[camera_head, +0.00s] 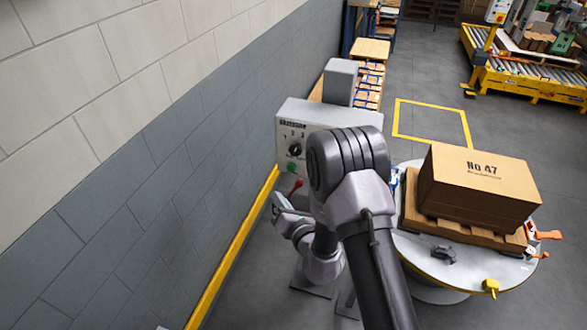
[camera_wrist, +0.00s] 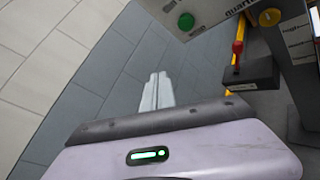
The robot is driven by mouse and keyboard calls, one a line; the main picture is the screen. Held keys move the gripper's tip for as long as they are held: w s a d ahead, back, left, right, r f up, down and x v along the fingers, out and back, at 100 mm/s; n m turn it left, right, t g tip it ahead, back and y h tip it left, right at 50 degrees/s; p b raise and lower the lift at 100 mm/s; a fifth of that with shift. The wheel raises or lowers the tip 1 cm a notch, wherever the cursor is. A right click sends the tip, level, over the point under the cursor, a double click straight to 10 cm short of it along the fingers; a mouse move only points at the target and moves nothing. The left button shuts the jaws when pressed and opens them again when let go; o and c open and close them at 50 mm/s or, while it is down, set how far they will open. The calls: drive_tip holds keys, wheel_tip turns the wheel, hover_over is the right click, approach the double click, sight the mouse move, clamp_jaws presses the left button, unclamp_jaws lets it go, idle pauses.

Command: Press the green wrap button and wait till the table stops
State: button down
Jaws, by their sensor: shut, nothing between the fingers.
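The grey control box (camera_head: 325,115) stands by the wall in the head view, with a dial (camera_head: 296,149) marked with numbers. The green button (camera_head: 291,167) sits low on its panel; it also shows at the top of the wrist view (camera_wrist: 186,21). My gripper (camera_head: 277,199) is below the panel, its fingers (camera_wrist: 157,77) shut together and empty. The fingertips are apart from the button in the wrist view. The round turntable (camera_head: 425,269) is at the right and bears a wooden pallet (camera_head: 455,231) with a carton (camera_head: 478,190) marked "No 47". My arm hides part of the box.
A red handle (camera_head: 296,186) is just under the panel, close to my gripper. The block wall (camera_head: 130,190) runs along the left. A roller conveyor (camera_head: 525,70) stands far right. Open floor with a yellow outline (camera_head: 432,103) lies behind the turntable.

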sight(291, 167)
drive_tip(key=shift+w, duration=0.15)
drive_tip(key=w+d, duration=0.3)
drive_tip(key=w, duration=0.5)
drive_tip(key=shift+d, duration=0.15)
idle(2.0)
drive_tip(key=shift+w+d, duration=0.15)
drive_tip(key=shift+w, duration=0.2)
